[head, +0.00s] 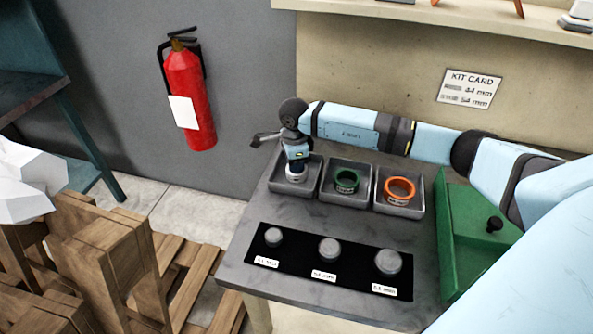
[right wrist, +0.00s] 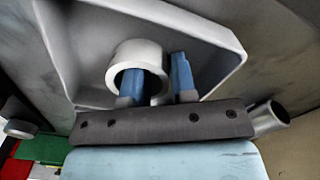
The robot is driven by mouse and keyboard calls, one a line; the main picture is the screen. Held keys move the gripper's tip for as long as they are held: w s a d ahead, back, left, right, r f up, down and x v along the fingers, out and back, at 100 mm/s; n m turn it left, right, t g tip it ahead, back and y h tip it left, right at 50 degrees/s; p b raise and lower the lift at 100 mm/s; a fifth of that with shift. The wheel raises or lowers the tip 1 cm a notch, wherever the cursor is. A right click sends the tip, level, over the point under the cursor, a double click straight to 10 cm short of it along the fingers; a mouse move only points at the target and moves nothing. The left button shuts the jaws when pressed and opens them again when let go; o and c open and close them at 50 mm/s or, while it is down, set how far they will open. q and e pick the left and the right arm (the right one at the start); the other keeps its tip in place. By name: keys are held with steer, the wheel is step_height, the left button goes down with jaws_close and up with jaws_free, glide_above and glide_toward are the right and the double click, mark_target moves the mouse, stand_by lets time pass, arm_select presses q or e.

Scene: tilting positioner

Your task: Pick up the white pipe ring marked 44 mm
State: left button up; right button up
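The white pipe ring (head: 296,178) lies in the left grey tray (head: 274,184), partly hidden by my gripper in the head view. It also shows in the right wrist view (right wrist: 138,50), where no size mark can be read. My right gripper (head: 296,166) points down over this tray. In the right wrist view its two blue fingers (right wrist: 158,76) are apart, one in the ring's opening and the other outside its wall. A gap shows between the outer finger and the wall, so the gripper looks open. My left gripper is out of view.
A green ring (head: 346,181) and an orange ring (head: 399,189) lie in the trays to the right. A black mat (head: 300,262) with several grey knobs is in front. A green box (head: 465,220) stands at the table's right. The KIT CARD (head: 469,88) lists 44 mm and 54 mm.

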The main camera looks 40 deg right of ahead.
jaws_close()
